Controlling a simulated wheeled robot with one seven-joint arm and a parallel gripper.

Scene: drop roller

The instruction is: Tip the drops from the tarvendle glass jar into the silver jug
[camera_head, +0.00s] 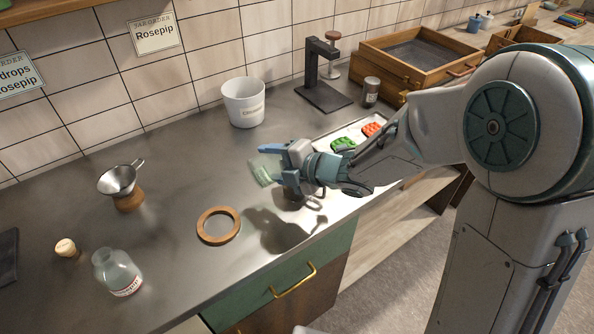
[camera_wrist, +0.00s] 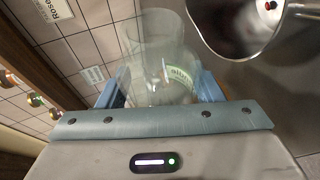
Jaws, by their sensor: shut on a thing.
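My gripper (camera_head: 275,163) is shut on a clear glass jar (camera_head: 263,172) and holds it tilted above the counter. In the wrist view, the jar (camera_wrist: 158,60) sits between the blue fingers (camera_wrist: 160,90). Its green-edged label is partly visible and too blurred to read fully. I see no drops clearly in it. The silver jug (camera_wrist: 240,48) shows at the upper right of the wrist view, beside the jar, with a small red and dark piece inside. In the head view the jug (camera_head: 292,196) is mostly hidden beneath my gripper.
A wooden ring (camera_head: 201,226) lies nearer the counter front. A labelled glass jar (camera_head: 118,270), a cork (camera_head: 65,247) and a metal funnel on a wooden base (camera_head: 118,182) stand left. A white bucket (camera_head: 244,103) and black stand (camera_head: 311,75) are behind; red and green moulds (camera_head: 343,144) lie right.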

